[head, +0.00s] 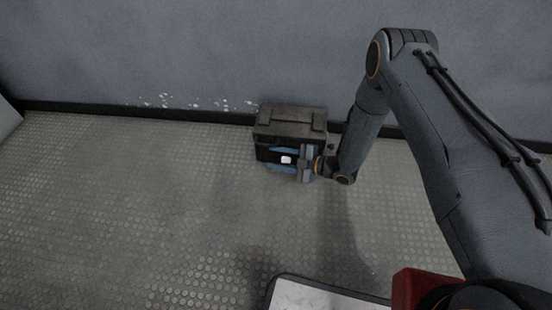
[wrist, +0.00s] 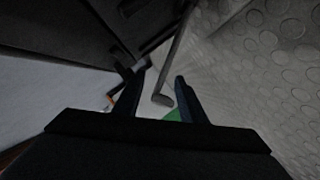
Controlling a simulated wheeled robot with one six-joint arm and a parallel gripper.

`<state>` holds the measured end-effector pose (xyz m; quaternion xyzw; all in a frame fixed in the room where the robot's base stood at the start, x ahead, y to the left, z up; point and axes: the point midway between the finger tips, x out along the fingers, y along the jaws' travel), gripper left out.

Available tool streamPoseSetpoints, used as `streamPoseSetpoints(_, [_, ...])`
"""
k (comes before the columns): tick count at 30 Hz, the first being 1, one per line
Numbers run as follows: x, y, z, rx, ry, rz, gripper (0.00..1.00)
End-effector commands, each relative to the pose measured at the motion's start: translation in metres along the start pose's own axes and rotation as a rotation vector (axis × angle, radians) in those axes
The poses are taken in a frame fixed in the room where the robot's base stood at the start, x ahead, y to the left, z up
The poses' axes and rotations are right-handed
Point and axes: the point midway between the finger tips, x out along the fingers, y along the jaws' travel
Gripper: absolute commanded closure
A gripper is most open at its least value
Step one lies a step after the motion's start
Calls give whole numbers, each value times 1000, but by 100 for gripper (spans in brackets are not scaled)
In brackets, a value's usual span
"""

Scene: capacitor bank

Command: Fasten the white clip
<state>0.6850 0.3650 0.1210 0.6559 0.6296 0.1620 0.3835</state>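In the head view a small white piece, which looks like the white clip (head: 286,160), shows at the front of a dark box (head: 290,115) standing against the wall. My gripper (head: 271,159) reaches in from the right, with one blue finger above the white piece and one below it. In the wrist view my gripper (wrist: 160,74) is open, its two dark fingers apart. A thin grey lever with a blunt end (wrist: 163,100) shows between them, apart from both fingers. I cannot tell whether this lever belongs to the clip. The fingers hide part of the box front.
The wall (head: 180,50) rises right behind the box. The studded metal floor (head: 130,190) is clear to the left and in front. A small green patch (wrist: 172,115) shows between the fingers. A red block (head: 424,287) is at the bottom right.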

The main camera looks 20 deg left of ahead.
Motion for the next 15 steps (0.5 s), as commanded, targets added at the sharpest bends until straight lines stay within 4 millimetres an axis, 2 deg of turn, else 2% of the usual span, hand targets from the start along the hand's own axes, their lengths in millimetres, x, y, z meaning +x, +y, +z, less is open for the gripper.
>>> streamPoseSetpoints(9, [-2, -2, -1, 2, 1, -2, 62])
streamPoseSetpoints(15, [-28, 0, -2, 4, -1, -1, 62])
